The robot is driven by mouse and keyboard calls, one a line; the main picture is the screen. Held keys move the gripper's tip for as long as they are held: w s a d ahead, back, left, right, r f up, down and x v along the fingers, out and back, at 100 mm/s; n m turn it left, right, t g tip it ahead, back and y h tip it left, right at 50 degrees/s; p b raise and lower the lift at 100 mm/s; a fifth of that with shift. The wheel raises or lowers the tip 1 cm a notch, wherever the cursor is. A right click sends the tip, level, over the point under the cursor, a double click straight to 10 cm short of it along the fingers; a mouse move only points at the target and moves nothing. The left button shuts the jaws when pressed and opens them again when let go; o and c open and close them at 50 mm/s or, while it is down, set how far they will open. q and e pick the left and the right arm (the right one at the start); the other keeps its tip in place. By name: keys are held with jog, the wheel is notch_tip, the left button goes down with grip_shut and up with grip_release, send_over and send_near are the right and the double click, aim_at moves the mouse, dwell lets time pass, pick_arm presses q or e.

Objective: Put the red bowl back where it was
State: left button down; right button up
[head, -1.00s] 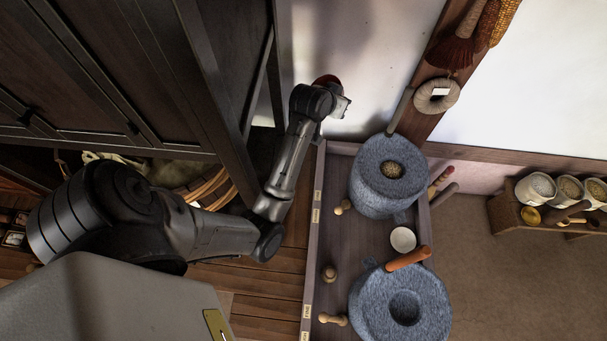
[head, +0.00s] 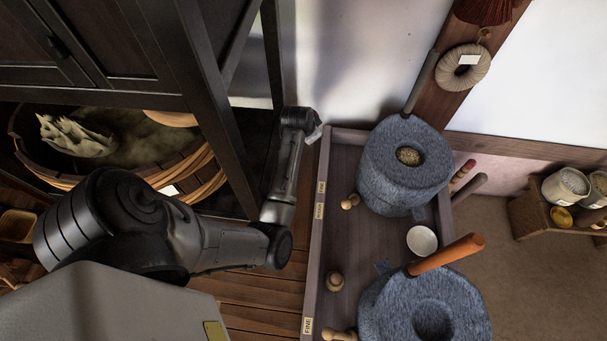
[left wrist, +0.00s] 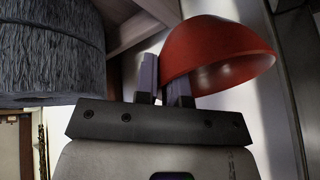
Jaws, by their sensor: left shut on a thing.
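The red bowl (left wrist: 218,52) fills the upper right of the left wrist view, tilted with its open side facing down and right. My left gripper (left wrist: 164,82) is shut on the bowl at its left edge. In the head view my left arm's end (head: 312,132) is by the pale wall, at the far left corner of the quern bench (head: 342,180). The red bowl does not show in the head view; my wrist hides it. My right gripper is in neither view.
Two grey stone querns stand on the bench, one far (head: 385,180) and one near (head: 380,310). A small white bowl (head: 422,240) and an orange handle (head: 447,254) lie between them. A dark cabinet frame (head: 215,100) stands close left of my arm.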

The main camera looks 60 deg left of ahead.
pick_arm(q)
notch_tip(320, 180, down, 7)
jog(key=s+m+b, duration=0.1)
jog(key=b, duration=0.2)
jog(key=shift+s+g, duration=0.25)
jog(key=shift+g, duration=0.05)
pick_arm(e)
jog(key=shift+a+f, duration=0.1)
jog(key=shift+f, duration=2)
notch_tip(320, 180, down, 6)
jog(key=b, duration=0.6)
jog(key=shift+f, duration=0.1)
pick_arm(q)
jog(key=shift+f+b, duration=0.75)
jog(key=shift+f, duration=6.6)
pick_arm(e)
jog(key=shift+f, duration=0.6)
pick_arm(q)
jog(key=shift+f, duration=1.45)
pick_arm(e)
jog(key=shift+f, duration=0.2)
